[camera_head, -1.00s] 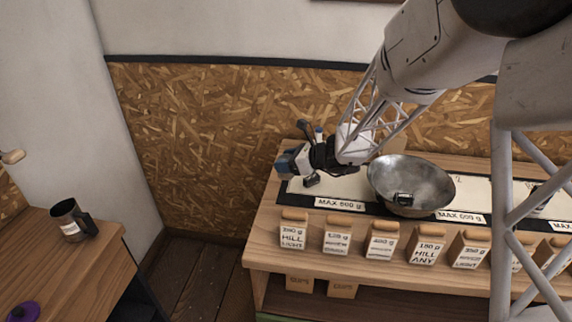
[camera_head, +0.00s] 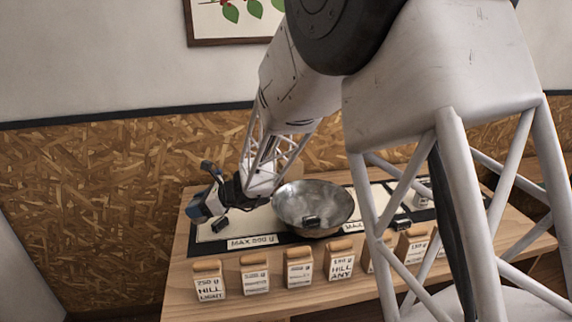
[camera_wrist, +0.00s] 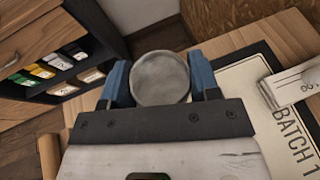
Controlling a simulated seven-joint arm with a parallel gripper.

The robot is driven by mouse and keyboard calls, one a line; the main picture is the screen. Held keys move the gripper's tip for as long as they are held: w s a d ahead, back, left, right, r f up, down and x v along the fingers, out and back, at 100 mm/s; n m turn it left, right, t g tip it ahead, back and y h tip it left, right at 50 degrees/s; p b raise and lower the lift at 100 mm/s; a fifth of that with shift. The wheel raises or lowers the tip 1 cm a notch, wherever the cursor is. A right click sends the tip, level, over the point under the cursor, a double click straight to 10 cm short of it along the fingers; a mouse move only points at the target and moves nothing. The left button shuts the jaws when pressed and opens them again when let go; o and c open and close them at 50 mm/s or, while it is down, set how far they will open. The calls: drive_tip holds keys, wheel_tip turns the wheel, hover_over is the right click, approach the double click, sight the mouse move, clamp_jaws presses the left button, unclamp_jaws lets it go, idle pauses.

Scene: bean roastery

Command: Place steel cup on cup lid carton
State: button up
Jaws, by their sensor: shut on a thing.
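My gripper (camera_head: 203,208) is over the left end of the wooden counter in the head view. In the wrist view its two blue fingers (camera_wrist: 162,82) are shut on a round, dull grey thing, which I take to be the steel cup (camera_wrist: 161,78). Only its round face shows there. In the head view the cup is hidden by the gripper or too small to make out. I cannot make out a cup lid carton in either current view.
A wide steel bowl (camera_head: 325,192) stands right of my gripper on the counter (camera_head: 180,255). Several labelled bags, one reading HILL LIGHT (camera_head: 209,283), line its front. The wrist view shows a BATCH 1 mat (camera_wrist: 247,85) at right and a shelf of coloured packets (camera_wrist: 55,65) at left.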

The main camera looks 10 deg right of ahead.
drive_tip(key=w+d+r+m+t+h, duration=0.1)
drive_tip(key=w+d+r+m+t, duration=0.1)
drive_tip(key=d, duration=0.9)
drive_tip(key=w+d+r+m+t+h, duration=0.1)
drive_tip(key=w+d, duration=0.4)
drive_tip(key=d, duration=0.5)
drive_tip(key=w+d+r+m+t+h, duration=0.1)
drive_tip(key=w+d+r+m+t, duration=0.1)
drive_tip(key=d, duration=0.9)
wheel_tip(320, 180, up, 2)
drive_tip(key=shift+w+d+r+m+t, duration=0.15)
drive_tip(key=shift+w+d+m+t, duration=0.3)
drive_tip(key=shift+w, duration=0.3)
drive_tip(key=shift+a, duration=0.1)
drive_tip(key=w, duration=0.5)
drive_tip(key=w+f, duration=0.1)
drive_tip(key=w, duration=1)
drive_tip(key=shift+d+f, duration=0.25)
drive_tip(key=shift+d, duration=0.1)
drive_tip(key=shift+f, duration=1.75)
drive_tip(key=shift+f, duration=0.1)
